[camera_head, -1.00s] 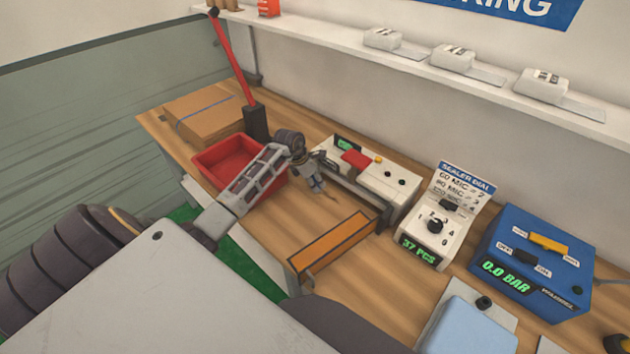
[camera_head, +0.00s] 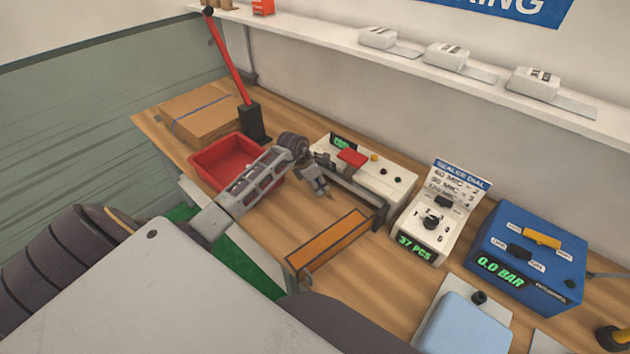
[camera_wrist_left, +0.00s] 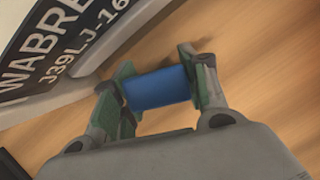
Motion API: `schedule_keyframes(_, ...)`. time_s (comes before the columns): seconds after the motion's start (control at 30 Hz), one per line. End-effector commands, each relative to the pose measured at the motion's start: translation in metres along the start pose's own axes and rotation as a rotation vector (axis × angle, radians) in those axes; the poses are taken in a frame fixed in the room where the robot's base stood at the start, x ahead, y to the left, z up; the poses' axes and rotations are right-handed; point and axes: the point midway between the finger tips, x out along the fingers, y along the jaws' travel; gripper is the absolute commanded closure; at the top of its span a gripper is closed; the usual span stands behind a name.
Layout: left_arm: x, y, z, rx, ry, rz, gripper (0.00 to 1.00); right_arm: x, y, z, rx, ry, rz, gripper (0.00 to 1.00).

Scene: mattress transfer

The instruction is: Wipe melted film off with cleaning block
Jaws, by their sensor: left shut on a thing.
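My left gripper (camera_head: 316,182) is low over the wooden bench, at the left front of the white sealer (camera_head: 395,179). In the left wrist view, it (camera_wrist_left: 160,88) is shut on a blue block (camera_wrist_left: 156,88), which lies crosswise between the green-padded fingers. A white surface with a dark lettered label (camera_wrist_left: 75,45) is close to the left finger in that view. Whether the block touches it, I cannot tell. The block is not discernible in the head view. I cannot make out any melted film. My right gripper is not in view.
A red tray (camera_head: 215,158) and a cardboard box (camera_head: 199,114) are at the left, beside an upright red lever (camera_head: 232,62). An orange strip (camera_head: 325,243) is in front. The dial unit (camera_head: 430,225) and blue box (camera_head: 527,258) stand right.

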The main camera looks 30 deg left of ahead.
Motion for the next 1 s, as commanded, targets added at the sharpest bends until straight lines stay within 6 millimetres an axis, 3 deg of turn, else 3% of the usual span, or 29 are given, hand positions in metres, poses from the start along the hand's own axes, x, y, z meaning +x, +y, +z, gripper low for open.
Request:
schedule_keyframes(0.67, 0.004, -0.012, 0.002, 0.000, 0.004, -0.003, 0.81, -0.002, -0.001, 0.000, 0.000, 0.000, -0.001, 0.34)
schedule_keyframes(1.0, 0.005, -0.028, 0.009, 0.001, 0.003, -0.003, 0.81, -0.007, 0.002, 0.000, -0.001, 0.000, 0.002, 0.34)
